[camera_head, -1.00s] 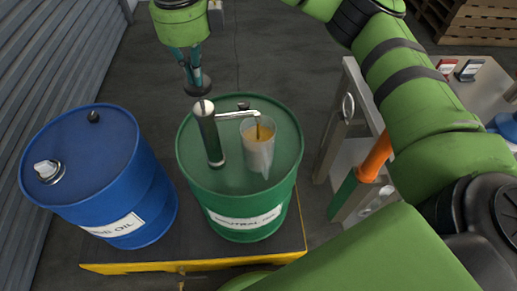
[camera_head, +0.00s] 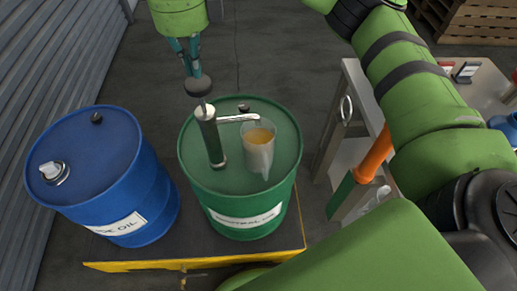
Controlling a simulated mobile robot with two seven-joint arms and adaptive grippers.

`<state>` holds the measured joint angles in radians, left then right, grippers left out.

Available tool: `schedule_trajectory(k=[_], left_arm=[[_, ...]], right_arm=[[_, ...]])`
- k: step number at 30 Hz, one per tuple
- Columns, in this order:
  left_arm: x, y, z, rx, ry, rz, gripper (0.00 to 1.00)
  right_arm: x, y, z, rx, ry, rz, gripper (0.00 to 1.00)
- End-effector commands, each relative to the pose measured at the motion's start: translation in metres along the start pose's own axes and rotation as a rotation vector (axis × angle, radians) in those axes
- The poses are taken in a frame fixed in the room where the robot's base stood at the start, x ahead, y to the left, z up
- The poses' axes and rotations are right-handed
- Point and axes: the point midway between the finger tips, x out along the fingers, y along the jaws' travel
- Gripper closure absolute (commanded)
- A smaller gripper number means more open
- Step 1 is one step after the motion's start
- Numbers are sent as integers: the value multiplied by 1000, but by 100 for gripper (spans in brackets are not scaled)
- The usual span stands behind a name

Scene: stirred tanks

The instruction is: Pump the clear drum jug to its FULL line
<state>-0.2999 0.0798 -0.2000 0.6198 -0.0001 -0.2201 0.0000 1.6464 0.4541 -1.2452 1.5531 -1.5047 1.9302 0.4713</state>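A clear jug (camera_head: 259,157) stands on top of the green drum (camera_head: 245,215), holding amber liquid whose surface shows near its top. Its FULL line cannot be made out. A dark hand pump (camera_head: 209,137) stands upright on the drum left of the jug; its pale spout (camera_head: 238,117) reaches over the jug, and no stream shows. My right gripper (camera_head: 191,72) is above the pump, its teal fingers drawn in at the round grey pump handle knob (camera_head: 199,87), with a short rod below it. The finger contact is partly hidden. My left gripper is not in view.
A blue drum (camera_head: 92,165) stands at left beside the green one, on a yellow-edged dark pallet (camera_head: 195,265). A pale bench (camera_head: 352,150) stands right of the drums, partly behind my arm.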

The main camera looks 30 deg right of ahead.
Motion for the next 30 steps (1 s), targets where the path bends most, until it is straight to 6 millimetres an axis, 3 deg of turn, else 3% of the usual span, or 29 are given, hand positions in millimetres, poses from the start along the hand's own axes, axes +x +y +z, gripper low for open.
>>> schedule_trajectory(k=[5, 18, 30], left_arm=[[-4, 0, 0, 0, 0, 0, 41], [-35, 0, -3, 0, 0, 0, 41], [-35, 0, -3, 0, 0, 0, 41]], right_arm=[[-6, 0, 0, 0, -1, 0, 100], [-49, 0, 0, 0, -1, 0, 100], [-50, 0, 0, 0, 0, 0, 100]])
